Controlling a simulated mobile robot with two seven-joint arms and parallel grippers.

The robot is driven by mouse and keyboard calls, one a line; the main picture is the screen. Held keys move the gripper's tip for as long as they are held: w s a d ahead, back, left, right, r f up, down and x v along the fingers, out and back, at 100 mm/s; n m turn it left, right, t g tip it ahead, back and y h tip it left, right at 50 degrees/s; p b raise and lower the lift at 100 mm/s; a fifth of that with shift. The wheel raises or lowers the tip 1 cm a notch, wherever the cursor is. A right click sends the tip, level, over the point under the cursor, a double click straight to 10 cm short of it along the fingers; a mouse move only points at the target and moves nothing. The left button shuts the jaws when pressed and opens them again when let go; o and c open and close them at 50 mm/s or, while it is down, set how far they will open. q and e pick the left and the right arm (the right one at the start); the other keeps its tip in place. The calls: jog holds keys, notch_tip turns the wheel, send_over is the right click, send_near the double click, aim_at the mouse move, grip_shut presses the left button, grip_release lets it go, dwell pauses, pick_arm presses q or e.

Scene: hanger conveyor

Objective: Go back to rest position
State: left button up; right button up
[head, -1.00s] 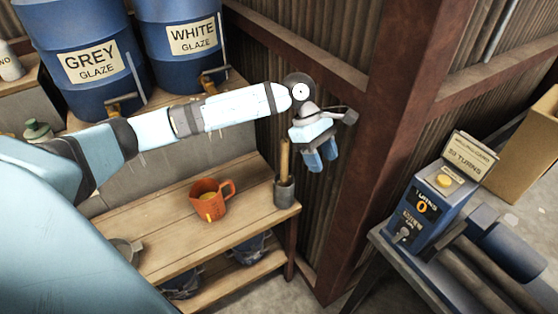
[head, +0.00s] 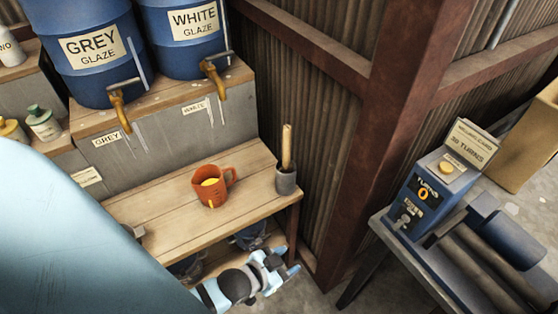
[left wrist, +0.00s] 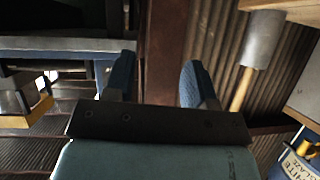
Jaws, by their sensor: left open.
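My left gripper (head: 279,268) is low in the head view, in front of the bench's lower right corner. In the left wrist view its two blue fingers (left wrist: 156,82) stand wide apart with nothing between them. My right gripper does not show in these frames.
The grey glaze barrel (head: 85,50) and white glaze barrel (head: 185,38) stand behind the bench, with taps. A grey cup (head: 286,182) holds a wooden handle at the bench's right end. A blue machine (head: 430,200) stands at right.

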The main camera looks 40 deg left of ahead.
pick_arm(q)
jog(key=shift+s+a+f+n+g, duration=0.1)
jog(key=shift+s+f+n+g, duration=0.2)
jog(key=shift+s+f, duration=0.25)
jog(key=shift+s+a+f+n+g, duration=0.1)
jog(key=shift+s+f+n+g, duration=0.15)
jog(key=shift+s, duration=0.35)
notch_tip(320, 180, up, 7)
jog(key=p, duration=0.7)
jog(key=shift+a, duration=0.15)
jog(key=shift+r, duration=0.15)
